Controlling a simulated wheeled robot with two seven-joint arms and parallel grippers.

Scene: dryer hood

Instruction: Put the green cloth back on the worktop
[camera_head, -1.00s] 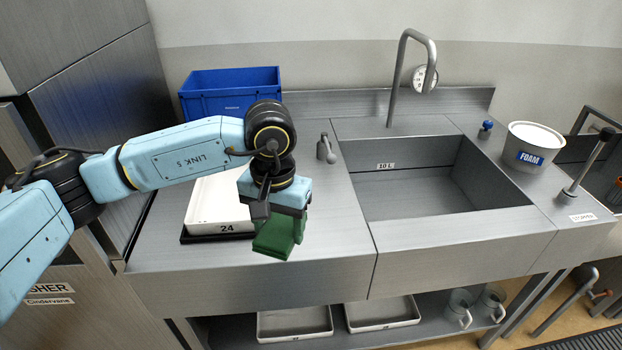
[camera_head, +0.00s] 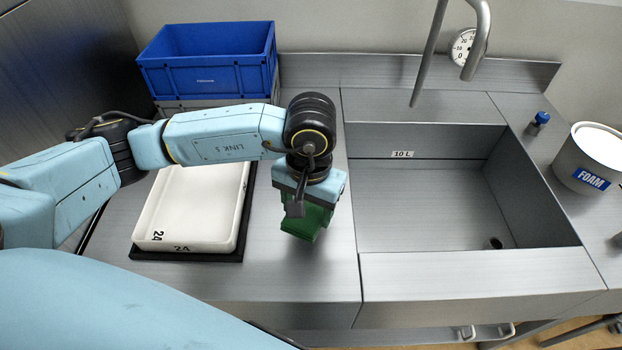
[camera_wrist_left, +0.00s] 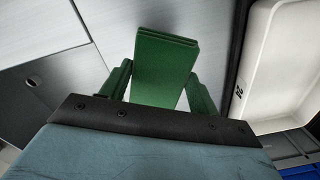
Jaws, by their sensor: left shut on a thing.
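The green cloth (camera_head: 300,226) is a folded dark green pad in the head view. My left gripper (camera_head: 307,206) points down and is shut on it. In the left wrist view the cloth (camera_wrist_left: 164,68) sticks out from between the fingers, above the grey worktop surface. The worktop (camera_head: 300,272) is brushed steel; the cloth is over its strip between the white tray and the sink. I cannot tell whether the cloth touches the worktop. My wrist hides the cloth's upper part. My right gripper is not in view.
The white tray (camera_head: 190,208) marked 24 lies on a black base left of the cloth. The sink (camera_head: 430,205) opens to the right, with a tap (camera_head: 477,40) behind. A blue crate (camera_head: 207,70) stands at the back left, a foam tub (camera_head: 592,160) at the far right.

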